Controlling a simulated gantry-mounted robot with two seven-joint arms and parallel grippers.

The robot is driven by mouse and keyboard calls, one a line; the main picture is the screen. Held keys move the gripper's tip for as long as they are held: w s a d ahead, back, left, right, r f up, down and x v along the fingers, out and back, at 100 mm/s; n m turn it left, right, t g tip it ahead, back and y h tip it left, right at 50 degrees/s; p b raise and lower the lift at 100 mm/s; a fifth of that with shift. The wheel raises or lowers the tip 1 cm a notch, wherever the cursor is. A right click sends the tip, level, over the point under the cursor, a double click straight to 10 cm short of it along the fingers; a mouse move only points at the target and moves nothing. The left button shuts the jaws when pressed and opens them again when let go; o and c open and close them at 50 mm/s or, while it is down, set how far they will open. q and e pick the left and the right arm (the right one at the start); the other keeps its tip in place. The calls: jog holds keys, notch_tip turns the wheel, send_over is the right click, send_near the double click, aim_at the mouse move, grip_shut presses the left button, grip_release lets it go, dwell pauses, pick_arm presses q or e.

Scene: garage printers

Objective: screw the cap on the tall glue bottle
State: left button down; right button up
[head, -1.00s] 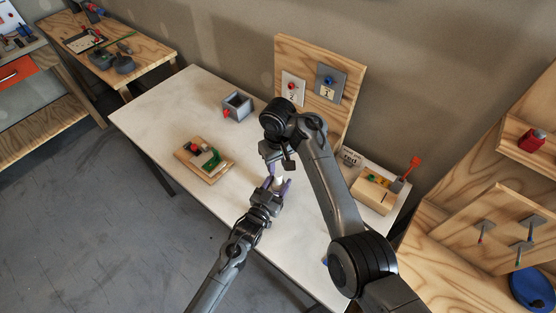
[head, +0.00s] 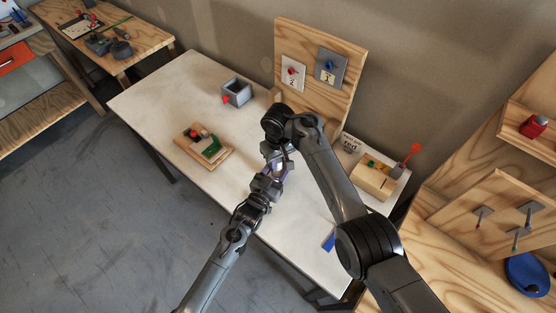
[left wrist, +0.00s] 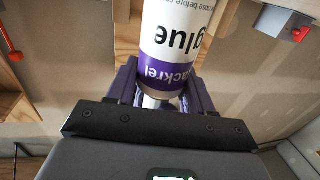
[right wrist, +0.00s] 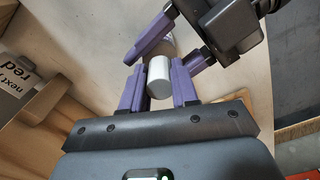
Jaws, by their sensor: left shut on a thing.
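The tall glue bottle (left wrist: 178,40), white with a purple band, is in my left gripper (left wrist: 163,95), shut on it. In the head view the left gripper (head: 268,180) is over the table's front part. A white cylinder, seemingly the cap (right wrist: 160,75), sits between the purple fingers of my right gripper (right wrist: 159,88). Those fingers lie close on both sides of it; whether they press on it I cannot tell. The left gripper's fingers and part of the bottle show just beyond it. In the head view the right gripper (head: 277,160) meets the left one, and my arm hides much there.
On the white table (head: 150,100) stand a wooden board with red and green parts (head: 204,148), a grey open box (head: 237,92), an upright wooden panel (head: 300,50), a wooden block (head: 375,182) and a sign reading "red" (head: 351,144). A blue item (head: 328,242) lies near the front edge.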

grip_shut()
jog(key=o, duration=0.6)
grip_release()
jog(key=shift+c, duration=0.2)
jog(key=shift+r, duration=3.75)
pick_arm(q)
jog(key=shift+r, duration=0.25)
pick_arm(e)
jog(key=shift+r, duration=0.3)
pick_arm(q)
jog(key=shift+f, duration=0.3)
pick_arm(e)
jog(key=shift+f, duration=0.25)
